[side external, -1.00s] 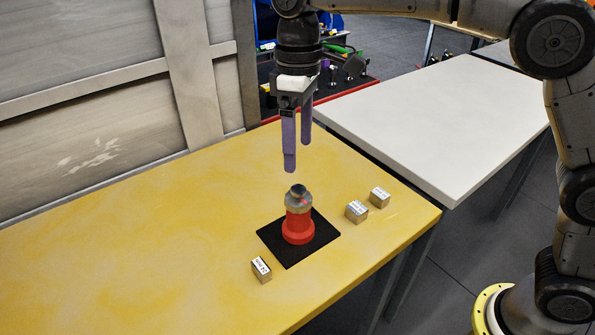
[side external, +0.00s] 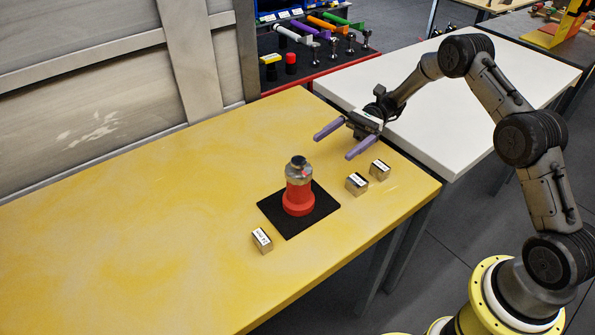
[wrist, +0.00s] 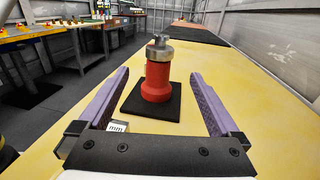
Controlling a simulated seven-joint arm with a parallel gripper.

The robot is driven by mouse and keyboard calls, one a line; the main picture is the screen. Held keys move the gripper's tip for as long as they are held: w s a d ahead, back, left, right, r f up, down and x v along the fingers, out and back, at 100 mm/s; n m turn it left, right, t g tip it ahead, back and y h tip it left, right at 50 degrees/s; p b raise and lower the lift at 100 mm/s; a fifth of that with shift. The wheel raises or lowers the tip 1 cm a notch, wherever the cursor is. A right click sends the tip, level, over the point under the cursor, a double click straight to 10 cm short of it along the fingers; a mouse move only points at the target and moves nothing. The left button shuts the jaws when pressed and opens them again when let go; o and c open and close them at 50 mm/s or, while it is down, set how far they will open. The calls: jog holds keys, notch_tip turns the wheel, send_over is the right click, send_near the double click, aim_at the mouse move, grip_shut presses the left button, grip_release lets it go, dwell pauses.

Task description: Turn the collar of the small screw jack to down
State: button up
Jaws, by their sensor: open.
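The small screw jack stands upright on a black square pad (side external: 318,222). It has a red body (side external: 298,197), a metal collar (side external: 298,176) with a small red mark, and a dark top piece. My gripper (side external: 334,147) is open and empty, lying roughly level to the right of and behind the jack in the side view, with its two purple fingers pointing towards it. In the wrist view the red body (wrist: 157,82) and collar (wrist: 161,51) show ahead between the spread fingers (wrist: 160,75), apart from them. Any marking for down is too small to read.
Small labelled blocks stand on the yellow table (side external: 130,230): one left of the pad (side external: 262,241) and two to the right (side external: 357,184) (side external: 379,171). A white table (side external: 450,110) adjoins behind right. A wall panel (side external: 80,90) borders the left side.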

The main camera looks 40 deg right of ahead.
aim_at(290, 179)
jog(key=a, duration=0.4)
jog(key=s+a, duration=0.1)
jog(key=a, duration=0.3)
jog(key=s+a, duration=0.1)
jog(key=a, duration=0.4)
jog(key=shift+s, duration=0.15)
jog(key=c, duration=1.4)
jog(key=shift+n+g, duration=0.4)
jog(key=o, duration=1.4)
jog(key=v, duration=1.3)
jog(key=shift+w+d+r, duration=0.2)
jog(key=shift+w+d, duration=0.05)
jog(key=shift+d, duration=0.1)
